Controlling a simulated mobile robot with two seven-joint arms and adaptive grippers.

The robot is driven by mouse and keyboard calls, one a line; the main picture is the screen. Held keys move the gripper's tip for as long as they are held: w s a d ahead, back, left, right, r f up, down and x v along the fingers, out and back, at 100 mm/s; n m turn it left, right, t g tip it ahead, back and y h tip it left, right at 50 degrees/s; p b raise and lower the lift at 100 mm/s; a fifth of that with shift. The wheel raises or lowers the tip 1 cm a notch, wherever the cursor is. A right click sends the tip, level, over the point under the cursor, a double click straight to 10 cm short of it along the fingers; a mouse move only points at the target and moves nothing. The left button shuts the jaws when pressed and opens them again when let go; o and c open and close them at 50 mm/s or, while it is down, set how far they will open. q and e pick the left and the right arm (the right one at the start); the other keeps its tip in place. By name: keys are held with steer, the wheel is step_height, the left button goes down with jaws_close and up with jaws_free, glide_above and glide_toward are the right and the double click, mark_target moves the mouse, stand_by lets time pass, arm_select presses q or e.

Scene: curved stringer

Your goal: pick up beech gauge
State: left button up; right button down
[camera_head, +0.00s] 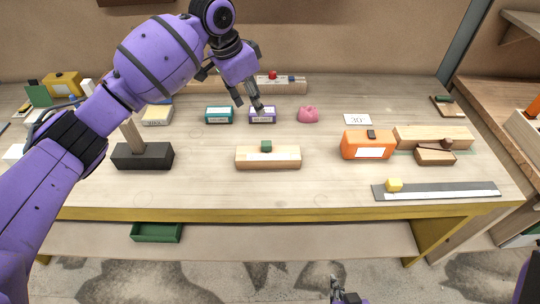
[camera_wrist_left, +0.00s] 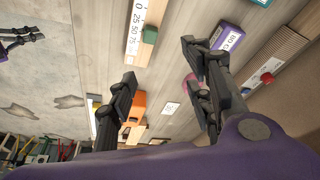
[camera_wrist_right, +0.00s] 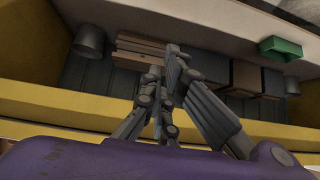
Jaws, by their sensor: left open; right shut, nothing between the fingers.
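A pale wooden gauge block (camera_head: 268,163) with a white scale strip and a green slider lies at the middle of the bench; its numbered scale shows in the left wrist view (camera_wrist_left: 133,40). A longer wooden piece (camera_head: 290,88) with a red knob lies at the back, and another (camera_head: 420,137) at the right; I cannot tell which is beech. My left gripper (camera_head: 250,102) is open and empty above the purple box, behind the green-slider block; its spread fingers show in the left wrist view (camera_wrist_left: 160,68). My right gripper (camera_head: 345,292) is shut and empty, below the bench front.
A purple box (camera_head: 262,116), teal box (camera_head: 219,115) and pink lump (camera_head: 307,114) stand around my left gripper. An orange box (camera_head: 368,146) and grey rule (camera_head: 435,191) are at right, a black block (camera_head: 142,157) at left. A green tray (camera_head: 157,232) sits below.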

arm_select(q)
steer(key=shift+a+r, duration=0.45)
steer(key=shift+r, duration=0.15)
steer(key=shift+a+r, duration=0.4)
steer(key=shift+r, duration=0.2)
arm_select(e)
steer(key=c, duration=2.5)
jaws_free()
steer(key=shift+c, duration=0.2)
